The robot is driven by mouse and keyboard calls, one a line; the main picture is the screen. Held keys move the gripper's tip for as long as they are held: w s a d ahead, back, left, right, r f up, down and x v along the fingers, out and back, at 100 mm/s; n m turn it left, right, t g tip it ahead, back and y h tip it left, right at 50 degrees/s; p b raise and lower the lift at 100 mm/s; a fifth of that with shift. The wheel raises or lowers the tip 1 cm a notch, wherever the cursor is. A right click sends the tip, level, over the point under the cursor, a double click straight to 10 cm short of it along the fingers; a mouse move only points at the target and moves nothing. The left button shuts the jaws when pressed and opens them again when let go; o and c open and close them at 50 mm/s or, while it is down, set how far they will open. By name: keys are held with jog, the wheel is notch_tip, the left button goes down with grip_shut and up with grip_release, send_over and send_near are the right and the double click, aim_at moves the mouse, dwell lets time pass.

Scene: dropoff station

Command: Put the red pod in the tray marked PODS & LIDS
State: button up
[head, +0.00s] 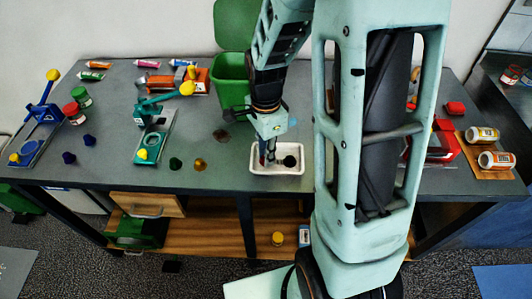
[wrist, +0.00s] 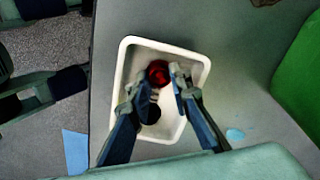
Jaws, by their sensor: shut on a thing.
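My gripper (head: 267,157) points down over a small white tray (head: 277,174) near the front edge of the grey table. Its fingers are shut on the red pod (wrist: 158,71), which shows between the fingertips in the wrist view (wrist: 160,82). The pod is inside the tray's outline; I cannot tell whether it touches the floor of the tray (wrist: 136,49). A dark round thing (head: 290,161) lies in the tray beside the gripper. No marking on the tray is readable.
A green bin (head: 232,85) stands behind the tray. A gold pod (head: 200,164), a green pod (head: 175,163) and a dark brown patch or disc (head: 221,135) lie to the left. A green machine (head: 153,145) stands further left. My arm hides much of the table's right side.

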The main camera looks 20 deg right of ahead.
jog(key=o, duration=0.8)
jog(key=shift+f, duration=0.1)
notch_tip(320, 180, up, 12)
jog(key=p, duration=0.1)
